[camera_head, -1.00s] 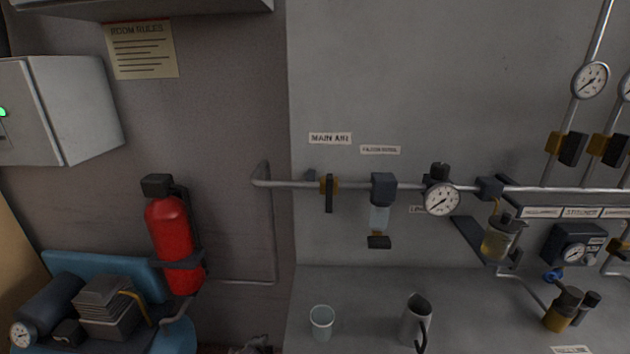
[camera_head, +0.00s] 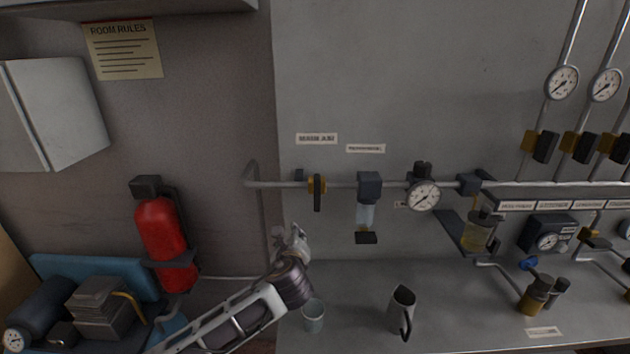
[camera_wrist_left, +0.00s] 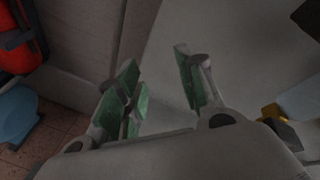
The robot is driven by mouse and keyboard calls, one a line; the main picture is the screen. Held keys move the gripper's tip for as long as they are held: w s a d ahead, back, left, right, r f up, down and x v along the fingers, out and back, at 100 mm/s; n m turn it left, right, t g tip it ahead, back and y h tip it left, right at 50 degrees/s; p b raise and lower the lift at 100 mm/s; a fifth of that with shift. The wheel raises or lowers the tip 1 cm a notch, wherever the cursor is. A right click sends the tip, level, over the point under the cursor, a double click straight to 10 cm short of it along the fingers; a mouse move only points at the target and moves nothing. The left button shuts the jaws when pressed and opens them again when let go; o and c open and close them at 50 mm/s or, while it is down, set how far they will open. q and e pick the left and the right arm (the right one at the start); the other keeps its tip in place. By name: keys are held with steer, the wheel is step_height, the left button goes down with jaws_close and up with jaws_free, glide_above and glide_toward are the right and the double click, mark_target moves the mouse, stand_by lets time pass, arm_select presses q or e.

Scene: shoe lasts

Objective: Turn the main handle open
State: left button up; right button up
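The main handle (camera_head: 317,193) is a dark lever on a brass valve body in the horizontal pipe, below the main air label (camera_head: 316,139). The lever hangs straight down, across the pipe. My left gripper (camera_head: 291,236) is below and left of the lever, apart from it, in front of the wall. In the left wrist view my left gripper (camera_wrist_left: 160,92) has its two green-padded fingers spread with nothing between them. A brass and dark part (camera_wrist_left: 275,115) shows at the right of that view; I cannot tell for certain that it is the main valve. My right gripper is not in view.
A filter bowl (camera_head: 365,215) and a pressure gauge (camera_head: 423,195) sit along the pipe to the right. A cup (camera_head: 313,317) and a metal jug (camera_head: 401,311) stand on the bench below. A red fire extinguisher (camera_head: 162,240) hangs at left.

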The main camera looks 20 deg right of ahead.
arm_select(q)
steer(key=s+d+r+m+t+p, duration=0.1)
steer(key=s+d+r+m+t, duration=0.2)
steer(key=s+r, duration=0.5)
steer(key=m+h+p, duration=0.1)
steer(key=m+h, duration=0.1)
steer(key=m, duration=0.4)
glide_toward(317, 185)
steer(key=s, duration=0.3)
steer(key=shift+a+f, duration=0.2)
steer(key=shift+a, duration=0.2)
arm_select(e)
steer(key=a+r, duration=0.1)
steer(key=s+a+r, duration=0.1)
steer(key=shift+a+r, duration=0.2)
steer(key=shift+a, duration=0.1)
arm_select(q)
steer(key=shift+w, duration=0.1)
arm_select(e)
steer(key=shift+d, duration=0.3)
arm_select(q)
steer(key=shift+w, duration=0.1)
